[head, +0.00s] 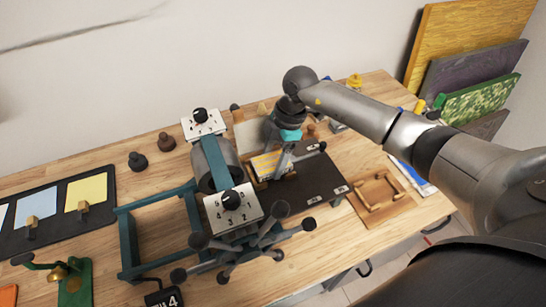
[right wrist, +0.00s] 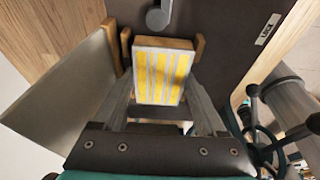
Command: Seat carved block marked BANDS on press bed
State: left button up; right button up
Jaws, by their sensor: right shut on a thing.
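The carved block with yellow bands on its pale face (head: 266,162) is at the left part of the dark press bed (head: 318,183), close to the roller. In the right wrist view the block (right wrist: 163,72) sits between the two fingers of my right gripper (right wrist: 161,88), which is shut on it. Small wooden guides (right wrist: 198,46) stand close to its far corners. I cannot tell whether the block rests flat on the bed. My right gripper also shows in the head view (head: 277,170). My left gripper is not in view.
The press has a grey roller (head: 213,165), dialled end caps (head: 233,207) and a spoked handwheel (head: 262,238) at the front. A pale panel (right wrist: 68,92) leans beside the gripper. A wooden frame (head: 372,208) lies right of the bed. The bed's right part is clear.

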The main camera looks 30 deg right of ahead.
jog(key=shift+f+b, duration=0.3)
jog(key=shift+f, duration=0.25)
jog(key=o, duration=1.3)
jog(key=shift+o, duration=0.2)
jog(key=shift+r, duration=0.1)
notch_tip(320, 180, up, 8)
jog(key=p, duration=0.8)
